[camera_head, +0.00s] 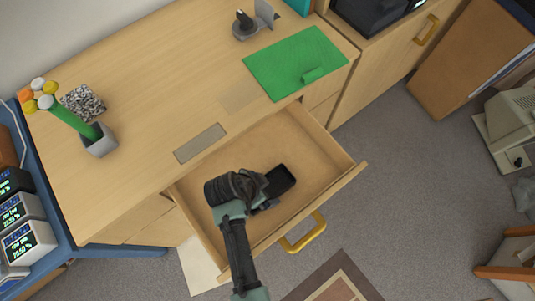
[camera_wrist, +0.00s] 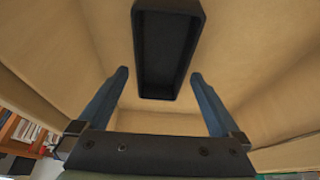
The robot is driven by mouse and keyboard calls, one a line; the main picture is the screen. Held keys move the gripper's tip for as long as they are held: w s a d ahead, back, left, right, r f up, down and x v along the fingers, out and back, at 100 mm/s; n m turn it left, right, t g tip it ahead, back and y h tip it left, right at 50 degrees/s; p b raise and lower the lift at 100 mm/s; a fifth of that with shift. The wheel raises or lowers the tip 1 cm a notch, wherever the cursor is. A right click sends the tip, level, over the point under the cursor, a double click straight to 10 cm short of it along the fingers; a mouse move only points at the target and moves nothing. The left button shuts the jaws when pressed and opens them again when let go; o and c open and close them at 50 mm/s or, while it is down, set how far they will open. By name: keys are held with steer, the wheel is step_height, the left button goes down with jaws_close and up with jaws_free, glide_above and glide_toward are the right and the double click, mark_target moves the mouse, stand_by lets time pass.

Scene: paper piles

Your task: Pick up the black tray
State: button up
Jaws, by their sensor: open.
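The black tray (camera_head: 281,180) is a small rectangular tray lying in the open wooden drawer (camera_head: 325,158). Part of it is hidden behind my gripper (camera_head: 264,205) in the head view. In the wrist view the tray (camera_wrist: 166,55) is at the top centre, with its hollow side facing the camera, and it looks empty. My gripper (camera_wrist: 162,95) is open, its two blue fingers spread apart. The tray's near end lies around the level of the fingertips in the picture, between them. I cannot tell how far the tips are from it. Nothing is held.
The drawer's walls surround my gripper, and its front has a yellow handle (camera_head: 303,233). The desk top (camera_head: 150,90) above holds a green mat (camera_head: 295,62) and a grey vase (camera_head: 99,141) with flowers. A cardboard box (camera_head: 470,55) stands at the right. Drawer floor beside the tray is clear.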

mark_target(271, 188)
steer(key=shift+x, duration=1.85)
steer(key=shift+a, duration=0.1)
steer(key=c, duration=1.2)
